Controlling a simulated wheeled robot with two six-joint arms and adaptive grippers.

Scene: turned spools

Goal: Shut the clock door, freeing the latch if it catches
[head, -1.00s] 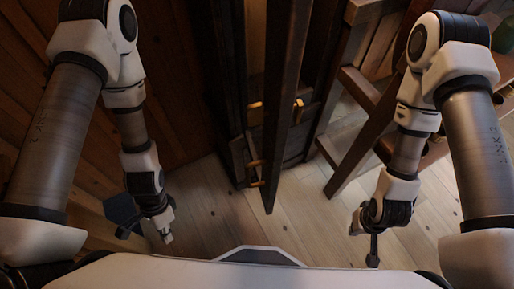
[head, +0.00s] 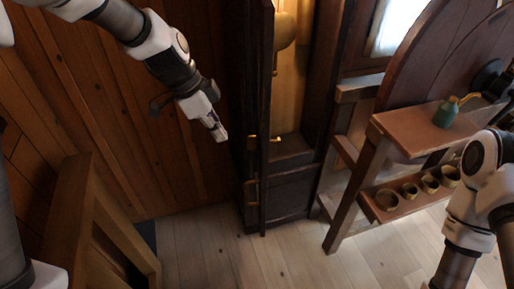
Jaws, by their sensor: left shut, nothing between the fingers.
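The clock is a tall dark wooden case (head: 290,188) standing on the floor at the centre of the head view. Its door (head: 266,60) stands open and shows nearly edge-on as a dark upright panel. Behind it, the lit interior holds a rounded brass-coloured weight or bob (head: 284,30). A small brass piece (head: 254,140), possibly the latch, shows beside the door edge. I cannot tell how it is set. My left gripper (head: 218,131) is shut and empty, apart from the door on its left side. My right arm shows at the lower right, but its gripper is out of view.
A wooden railing or frame (head: 110,225) stands at lower left. Pale floor (head: 215,255) is clear in front of the clock.

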